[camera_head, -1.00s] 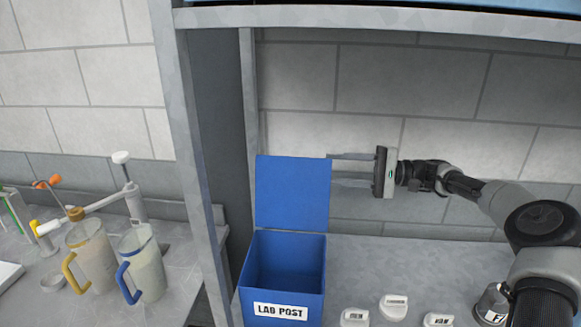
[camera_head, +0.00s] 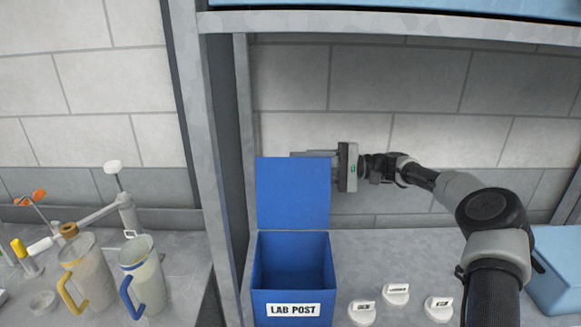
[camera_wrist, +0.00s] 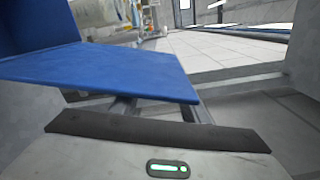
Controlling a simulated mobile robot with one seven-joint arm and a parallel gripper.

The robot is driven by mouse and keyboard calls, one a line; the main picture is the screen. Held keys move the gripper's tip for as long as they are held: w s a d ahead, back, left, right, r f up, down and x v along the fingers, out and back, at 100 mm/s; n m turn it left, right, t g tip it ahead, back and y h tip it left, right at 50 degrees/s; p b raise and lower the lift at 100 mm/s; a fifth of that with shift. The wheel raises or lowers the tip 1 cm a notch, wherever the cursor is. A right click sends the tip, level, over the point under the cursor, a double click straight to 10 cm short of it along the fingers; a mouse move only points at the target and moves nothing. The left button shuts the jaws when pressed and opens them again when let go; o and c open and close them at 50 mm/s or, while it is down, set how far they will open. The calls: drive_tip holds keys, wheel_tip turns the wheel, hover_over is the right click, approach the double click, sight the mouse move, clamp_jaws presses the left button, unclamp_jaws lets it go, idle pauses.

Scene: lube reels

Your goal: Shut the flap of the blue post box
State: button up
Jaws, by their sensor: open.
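The blue post box (camera_head: 325,295) stands on the bench with a LAB POST label on its front. Its flap (camera_head: 293,192) stands upright at the back, so the box is open at the top. My gripper (camera_head: 314,154) reaches in from the right, behind the flap near its top edge. Its jaws are open and empty, and the flap hides part of the fingers. In the wrist view the flap (camera_wrist: 110,70) lies across the fingers and hides their tips. I cannot tell whether they touch it.
Several white labelled knobs (camera_head: 396,294) sit on the bench right of the box. A light blue case (camera_head: 558,270) is at the far right. A grey shelf upright (camera_head: 222,150) stands left of the box. Two jugs (camera_head: 88,275) stand farther left. A brick wall is behind.

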drive_tip(key=shift+a, duration=0.25)
clamp_jaws()
drive_tip(key=shift+s, duration=0.1)
